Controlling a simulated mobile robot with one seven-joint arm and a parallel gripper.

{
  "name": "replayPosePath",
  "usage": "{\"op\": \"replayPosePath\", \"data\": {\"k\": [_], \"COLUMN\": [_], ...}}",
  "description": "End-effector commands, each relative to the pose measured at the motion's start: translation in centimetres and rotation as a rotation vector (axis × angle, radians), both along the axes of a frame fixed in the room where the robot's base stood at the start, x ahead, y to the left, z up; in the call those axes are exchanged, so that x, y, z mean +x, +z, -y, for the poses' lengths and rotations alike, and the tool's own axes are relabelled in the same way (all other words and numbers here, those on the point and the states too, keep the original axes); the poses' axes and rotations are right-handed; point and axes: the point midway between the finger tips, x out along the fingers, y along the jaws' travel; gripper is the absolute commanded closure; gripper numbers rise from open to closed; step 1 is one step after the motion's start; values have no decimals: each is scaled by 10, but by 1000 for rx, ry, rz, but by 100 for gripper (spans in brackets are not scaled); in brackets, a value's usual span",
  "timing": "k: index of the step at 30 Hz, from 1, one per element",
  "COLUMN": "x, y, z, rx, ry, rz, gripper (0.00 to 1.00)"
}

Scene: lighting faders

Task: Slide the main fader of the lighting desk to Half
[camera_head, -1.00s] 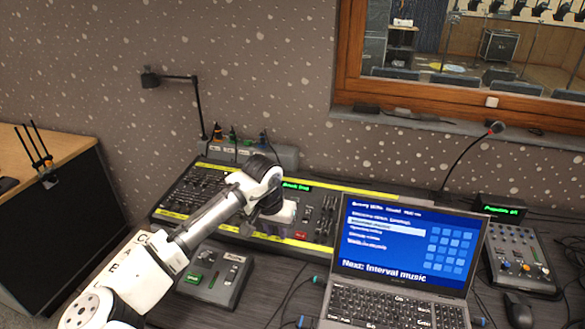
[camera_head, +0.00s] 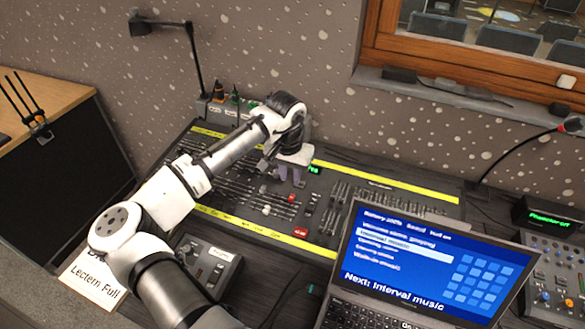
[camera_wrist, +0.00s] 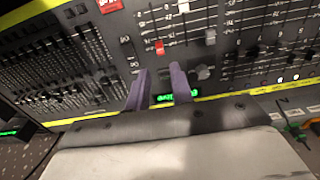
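The lighting desk (camera_head: 265,231) is a dark console with yellow edge strips and rows of sliders. In the head view, red caps (camera_head: 291,197) and a white cap (camera_head: 266,210) stand out in its middle. The wrist view shows a red cap (camera_wrist: 159,47) and a white cap (camera_wrist: 183,7) on scaled tracks. I cannot read which one is the main fader. My gripper (camera_head: 291,174) hangs over the desk's middle, near its far side. Its two purple fingers are apart with nothing between them (camera_wrist: 160,87). The fingers partly cover a green display (camera_wrist: 178,96).
An open laptop (camera_head: 432,258) stands in front of the desk's right part. A small grey control box (camera_head: 215,262) and a white card reading "Lectern Full" (camera_head: 97,282) lie at the front left. A lamp (camera_head: 140,24) and a gooseneck microphone (camera_head: 573,124) rise behind.

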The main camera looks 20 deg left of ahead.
Motion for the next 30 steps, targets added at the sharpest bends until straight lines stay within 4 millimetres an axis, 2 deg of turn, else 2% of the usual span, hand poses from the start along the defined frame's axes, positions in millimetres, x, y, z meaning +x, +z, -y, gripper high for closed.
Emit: {"op": "replayPosePath", "data": {"k": [21, 30], "x": [7, 8], "y": [-77, -85], "z": [1, 0], "rx": [-2, 1], "ry": [1, -1], "rz": [0, 1], "gripper": [77, 77]}}
